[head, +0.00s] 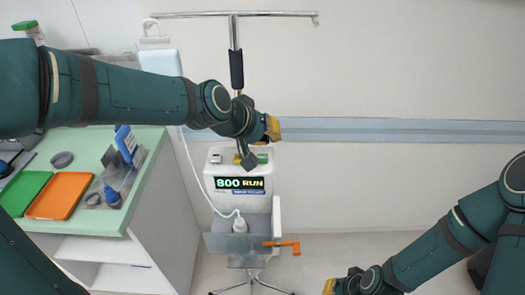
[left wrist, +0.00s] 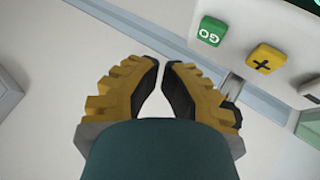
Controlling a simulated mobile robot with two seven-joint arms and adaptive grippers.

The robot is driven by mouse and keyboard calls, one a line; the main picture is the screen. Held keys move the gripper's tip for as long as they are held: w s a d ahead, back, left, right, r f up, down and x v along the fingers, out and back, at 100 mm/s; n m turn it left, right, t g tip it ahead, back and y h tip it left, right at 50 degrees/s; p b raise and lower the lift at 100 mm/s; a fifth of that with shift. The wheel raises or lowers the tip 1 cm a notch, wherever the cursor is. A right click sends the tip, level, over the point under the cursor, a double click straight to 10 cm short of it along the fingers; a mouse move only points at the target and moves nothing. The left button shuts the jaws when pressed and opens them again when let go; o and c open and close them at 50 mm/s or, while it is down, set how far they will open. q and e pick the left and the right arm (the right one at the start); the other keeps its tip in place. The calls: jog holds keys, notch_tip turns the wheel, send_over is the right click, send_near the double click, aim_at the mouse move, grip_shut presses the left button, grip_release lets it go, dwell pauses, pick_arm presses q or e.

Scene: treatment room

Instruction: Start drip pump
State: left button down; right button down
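The drip pump (head: 238,205) is a white unit on a wheeled stand. Its dark display (head: 239,183) reads "800 RUN" in yellow and green. In the left wrist view its green GO button (left wrist: 211,31) and yellow plus button (left wrist: 265,58) show, with part of a grey button at the right edge. My left gripper (head: 249,161) is over the pump's top, in front of some buttons. Its fingertips (left wrist: 161,64) are drawn together, empty, apart from the GO button in the wrist picture. My right gripper (head: 328,287) is cut off at the bottom edge.
A clear panel with an orange handle (head: 284,244) is at the pump's front. A white tube (head: 190,165) runs down to it. The green-topped counter (head: 147,139) at left carries an orange tray (head: 60,196), a green tray (head: 22,190) and small items. Floor at right is clear.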

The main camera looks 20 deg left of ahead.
pick_arm(q)
jog(key=shift+r+p, duration=0.9)
jog(key=shift+r, duration=0.45)
jog(key=shift+f, duration=0.1)
